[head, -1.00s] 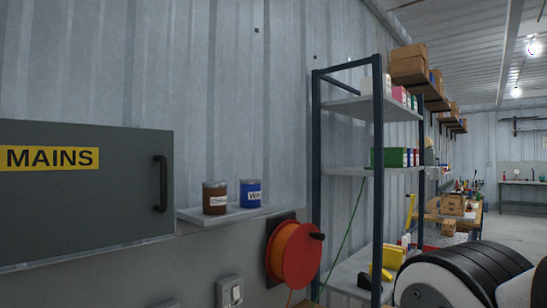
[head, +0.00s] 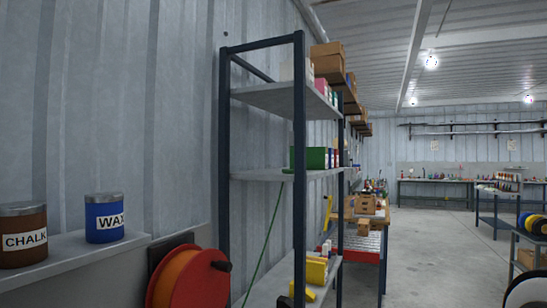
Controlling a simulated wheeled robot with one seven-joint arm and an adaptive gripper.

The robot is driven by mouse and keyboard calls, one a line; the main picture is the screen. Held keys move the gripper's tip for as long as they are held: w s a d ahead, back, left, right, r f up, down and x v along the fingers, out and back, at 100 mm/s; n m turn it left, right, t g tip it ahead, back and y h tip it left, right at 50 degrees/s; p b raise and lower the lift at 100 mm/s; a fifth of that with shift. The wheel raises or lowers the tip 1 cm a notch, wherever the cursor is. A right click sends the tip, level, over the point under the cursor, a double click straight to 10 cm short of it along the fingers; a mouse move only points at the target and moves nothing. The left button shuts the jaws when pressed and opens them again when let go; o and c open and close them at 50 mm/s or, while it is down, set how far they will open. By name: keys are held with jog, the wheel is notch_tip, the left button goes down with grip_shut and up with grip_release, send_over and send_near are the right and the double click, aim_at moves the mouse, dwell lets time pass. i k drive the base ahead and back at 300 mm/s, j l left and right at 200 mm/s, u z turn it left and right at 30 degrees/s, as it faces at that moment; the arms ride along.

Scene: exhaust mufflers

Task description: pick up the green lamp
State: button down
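I cannot make out a green lamp in the head view. A green box-like item (head: 312,158) sits on the middle shelf of the metal rack, with small white and red items beside it; I cannot tell that it is a lamp. My gripper is not in view. A white and black part at the lower right corner seems to be my own arm.
A dark-framed rack (head: 300,110) stands ahead by the left wall. A chalk tin (head: 24,240) and a wax tin (head: 104,222) stand on a wall shelf above an orange reel (head: 187,280). A workbench (head: 360,222) stands beyond. Open floor (head: 435,255) lies to the right.

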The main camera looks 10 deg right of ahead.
aim_at(291, 134)
jog(key=i+l+u, duration=0.15)
jog(key=i+l, duration=1.1)
